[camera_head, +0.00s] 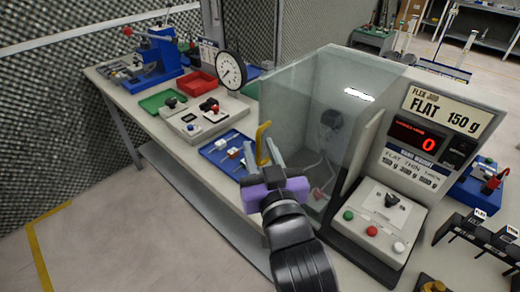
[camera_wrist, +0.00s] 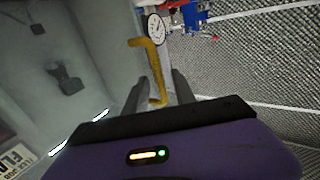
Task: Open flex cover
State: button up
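The flex machine (camera_head: 440,110) has a "FLEX FLAT 150 g" label and a red display reading 0. Its clear cover (camera_head: 290,115) stands as an upright transparent panel at the machine's left side. A yellow bent handle (camera_head: 263,140) is at the cover's left edge; it also shows in the wrist view (camera_wrist: 153,60). My gripper (camera_head: 262,155) has a purple body and grey fingers. The fingers are spread, one on each side of the handle's lower part, with gaps visible in the wrist view (camera_wrist: 160,88). Contact with the handle cannot be told.
A blue tray (camera_head: 208,152) with small parts lies left of my gripper on the bench. A dial gauge (camera_head: 230,72) on a grey fixture, a green tray (camera_head: 155,102) and a red bin (camera_head: 196,84) stand farther back. The floor at left is clear.

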grip_shut()
dwell(1.4)
